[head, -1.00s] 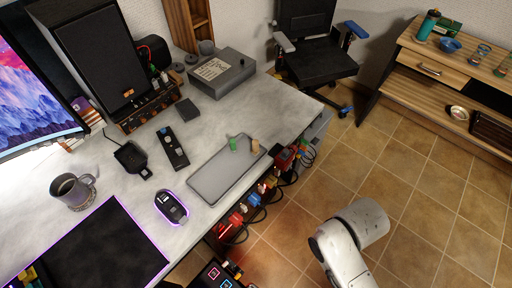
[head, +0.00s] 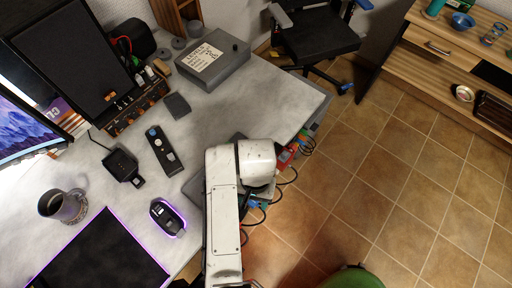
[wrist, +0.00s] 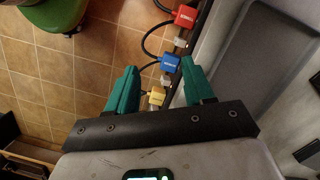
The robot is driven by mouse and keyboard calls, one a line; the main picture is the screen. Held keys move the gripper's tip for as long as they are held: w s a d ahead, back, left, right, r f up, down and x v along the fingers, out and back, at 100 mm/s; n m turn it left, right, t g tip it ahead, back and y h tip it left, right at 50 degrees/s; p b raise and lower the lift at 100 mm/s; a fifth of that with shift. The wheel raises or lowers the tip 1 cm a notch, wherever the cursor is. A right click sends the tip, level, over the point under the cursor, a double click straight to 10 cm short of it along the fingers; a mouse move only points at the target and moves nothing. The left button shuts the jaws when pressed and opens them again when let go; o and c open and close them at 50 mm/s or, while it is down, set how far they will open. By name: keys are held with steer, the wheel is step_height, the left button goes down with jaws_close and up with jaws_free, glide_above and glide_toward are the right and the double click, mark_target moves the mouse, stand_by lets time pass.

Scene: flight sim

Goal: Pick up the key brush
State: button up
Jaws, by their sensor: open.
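I cannot make out the key brush for certain in either current view. A grey tray (head: 193,188) lies at the desk's front edge, mostly hidden behind my arm in the head view. The small green and tan items on it earlier are hidden now. In the wrist view the tray (wrist: 262,65) is at the right, and its visible part is bare. My gripper (wrist: 160,78) is open and empty, its green fingers spread beside the tray over the desk edge and floor.
Red, blue and yellow cable plugs (wrist: 170,62) hang along the desk edge between and beyond my fingers. A mouse (head: 167,217), a black remote-like device (head: 163,150) and a mug (head: 62,206) stand on the desk. A green round object (wrist: 55,12) is on the floor.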

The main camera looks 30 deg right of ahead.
steer(key=w+d+r+m, duration=0.1)
steer(key=w+d+r, duration=0.1)
steer(key=w+r, duration=0.1)
steer(key=w+d+r+t+h, duration=0.1)
steer(key=w+d+r, duration=0.2)
steer(key=w, duration=0.3)
steer(key=w+d+r+m, duration=0.1)
steer(key=w+d+r, duration=0.2)
steer(key=w, duration=0.2)
steer(key=shift+d+r+m+p, duration=0.1)
steer(key=shift+d+m+p, duration=0.2)
steer(key=shift+p, duration=0.1)
steer(key=shift+d, duration=0.1)
step_height(320, 180, down, 5)
steer(key=shift+r, duration=0.15)
steer(key=shift+s+f+p, duration=0.15)
steer(key=shift+f+p, duration=0.45)
steer(key=shift+f, duration=2.3)
steer(key=shift+c, duration=0.3)
jaws_close()
